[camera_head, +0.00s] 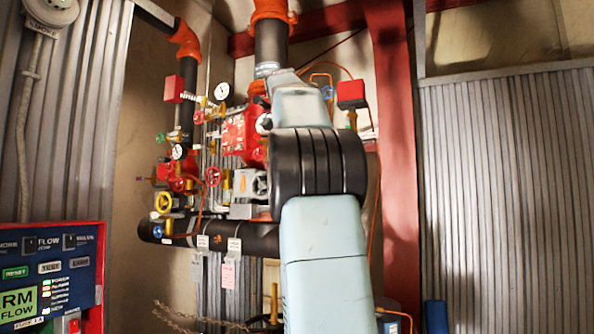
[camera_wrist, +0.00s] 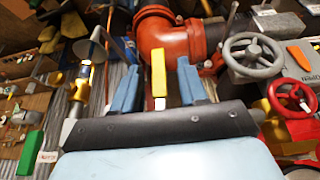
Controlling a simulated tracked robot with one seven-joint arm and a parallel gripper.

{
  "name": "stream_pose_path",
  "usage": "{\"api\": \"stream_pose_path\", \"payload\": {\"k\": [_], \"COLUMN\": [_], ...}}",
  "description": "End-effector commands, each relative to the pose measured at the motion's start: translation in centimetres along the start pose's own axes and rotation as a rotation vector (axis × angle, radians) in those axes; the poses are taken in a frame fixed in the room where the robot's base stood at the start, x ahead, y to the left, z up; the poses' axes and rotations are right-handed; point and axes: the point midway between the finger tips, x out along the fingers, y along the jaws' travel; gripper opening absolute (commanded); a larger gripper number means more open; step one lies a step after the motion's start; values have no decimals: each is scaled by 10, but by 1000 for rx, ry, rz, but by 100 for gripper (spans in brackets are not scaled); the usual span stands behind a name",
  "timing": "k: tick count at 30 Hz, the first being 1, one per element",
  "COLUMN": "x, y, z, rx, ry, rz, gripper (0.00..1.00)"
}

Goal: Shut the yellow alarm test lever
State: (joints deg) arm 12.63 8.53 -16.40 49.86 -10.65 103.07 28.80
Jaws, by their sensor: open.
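The yellow lever (camera_wrist: 158,75) shows in the wrist view as a bright yellow handle with a pale stem below it. It lies between the two blue fingers of my gripper (camera_wrist: 157,66). The fingers are open, with a visible gap on each side of the lever. The picture does not settle how deep the lever sits between them. The lever's lower end and pivot are hidden behind the dark gripper body. In the head view my arm covers my gripper, and I cannot pick out this lever for certain.
A red-orange pipe elbow (camera_wrist: 172,42) is close beyond the fingers. A grey handwheel (camera_wrist: 254,56) and a red handwheel (camera_wrist: 291,97) stand to the right. A green handle (camera_wrist: 31,152) is at the lower left. An alarm panel (camera_head: 50,270) and a red column (camera_head: 396,150) flank the pipes.

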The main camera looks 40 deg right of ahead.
Motion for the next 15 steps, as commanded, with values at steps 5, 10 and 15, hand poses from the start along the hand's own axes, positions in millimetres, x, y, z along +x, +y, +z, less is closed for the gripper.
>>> {"api": "stream_pose_path", "payload": {"k": [5,10,15], "x": [-21,-34,-40], "y": [-1,-2,-2], "z": [-1,-1,0], "rx": [0,0,0], "ry": [0,0,-1], "rz": [0,1,1], "gripper": [43,43,43]}}
